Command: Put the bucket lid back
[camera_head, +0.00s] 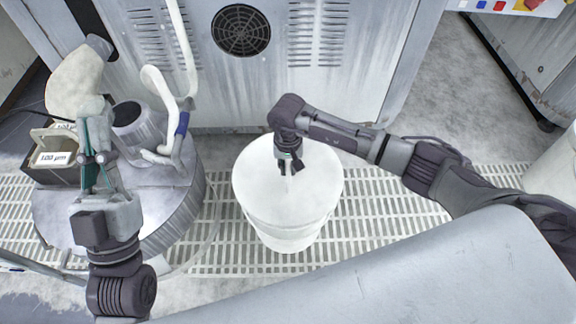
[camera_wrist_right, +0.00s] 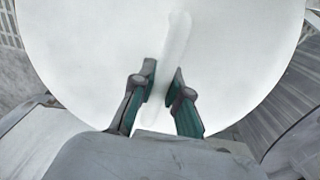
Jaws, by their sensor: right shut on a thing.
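The white round lid (camera_head: 262,190) is over the white bucket (camera_head: 287,242), roughly level and centred on it. I cannot tell whether it touches the rim all round. My right gripper (camera_head: 290,168) points down at the lid's middle, shut on its raised white bar handle. The right wrist view shows the handle (camera_wrist_right: 175,45) between the teal-padded fingers of this gripper (camera_wrist_right: 160,88), with the lid (camera_wrist_right: 90,50) below. My left gripper (camera_head: 95,125) is at the left, in front of the round metal drum; whether its fingers are apart is unclear.
The round metal drum (camera_head: 175,215) at the left bears a grey motor-like cylinder (camera_head: 130,125) and white tubing (camera_head: 160,85). A grey cabinet (camera_head: 285,85) stands behind the bucket. White floor grating (camera_head: 390,220) surrounds the bucket.

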